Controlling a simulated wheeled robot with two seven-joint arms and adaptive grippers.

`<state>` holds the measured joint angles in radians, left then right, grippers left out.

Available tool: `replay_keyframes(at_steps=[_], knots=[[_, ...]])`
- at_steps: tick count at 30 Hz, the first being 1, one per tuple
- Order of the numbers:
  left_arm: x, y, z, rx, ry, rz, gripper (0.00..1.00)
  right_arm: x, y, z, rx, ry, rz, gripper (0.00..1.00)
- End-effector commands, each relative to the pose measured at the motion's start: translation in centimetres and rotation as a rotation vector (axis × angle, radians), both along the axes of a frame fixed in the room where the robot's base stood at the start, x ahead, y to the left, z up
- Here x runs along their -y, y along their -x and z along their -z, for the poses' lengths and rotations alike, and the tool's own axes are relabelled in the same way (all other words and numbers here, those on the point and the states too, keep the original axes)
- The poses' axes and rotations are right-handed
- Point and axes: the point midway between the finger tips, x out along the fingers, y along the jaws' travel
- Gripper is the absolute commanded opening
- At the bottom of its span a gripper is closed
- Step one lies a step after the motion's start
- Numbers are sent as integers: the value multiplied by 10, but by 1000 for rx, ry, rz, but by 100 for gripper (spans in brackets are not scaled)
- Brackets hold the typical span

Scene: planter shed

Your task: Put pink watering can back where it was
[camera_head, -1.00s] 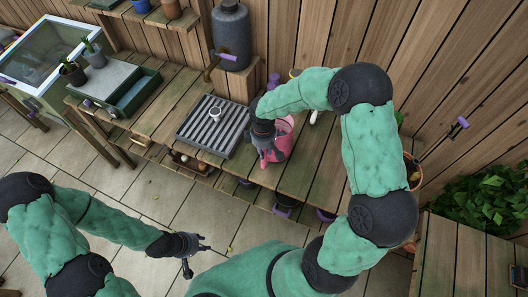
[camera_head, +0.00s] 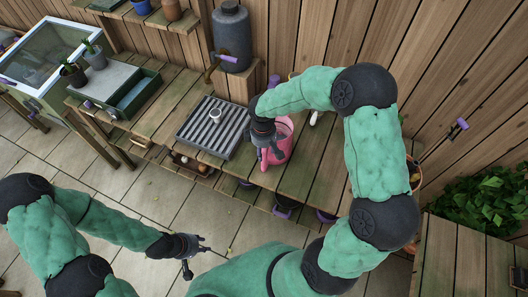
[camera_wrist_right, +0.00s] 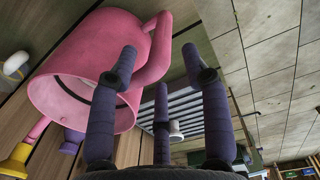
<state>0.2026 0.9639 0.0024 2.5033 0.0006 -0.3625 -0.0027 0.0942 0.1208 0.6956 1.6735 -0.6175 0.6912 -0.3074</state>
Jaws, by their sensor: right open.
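The pink watering can (camera_head: 284,143) stands on the wooden bench, just right of the slatted grey drain tray (camera_head: 236,130). In the right wrist view the can (camera_wrist_right: 75,60) fills the left side, with its open top and curved handle showing. My right gripper (camera_head: 270,158) is at the can's handle side in the head view. In the wrist view its purple fingers (camera_wrist_right: 160,90) are spread, with the handle close beside or behind them; contact cannot be told. My left gripper (camera_head: 195,255) hangs empty over the paved floor, its fingers apart.
A small white round thing (camera_head: 215,115) sits on the slatted tray. A grey water tank (camera_head: 231,38) with a purple-handled tap stands behind. A green box (camera_head: 135,92) and potted cacti are at the left of the bench. Bare planks (camera_head: 305,175) lie right of the can.

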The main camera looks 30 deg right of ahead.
Motion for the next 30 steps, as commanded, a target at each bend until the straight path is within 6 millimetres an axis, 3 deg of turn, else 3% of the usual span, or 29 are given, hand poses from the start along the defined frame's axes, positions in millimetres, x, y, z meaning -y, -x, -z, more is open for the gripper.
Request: replay_keyframes(at_steps=[3, 9, 18, 23, 30], knots=[[0, 0, -5, 0, 0, 0, 35, -1, 0, -28, 4, 0, -2, 48], [0, 0, -10, 0, 0, 0, 35, -3, 1, -65, 3, 0, -1, 48], [0, 0, -13, 0, 0, 0, 35, -5, 3, -90, -3, -3, 0, 48], [0, 0, -13, 0, 0, 0, 35, -21, 9, -63, -18, -59, 33, 48], [0, 0, -13, 0, 0, 0, 35, -78, 41, 27, -60, -241, 223, 48]])
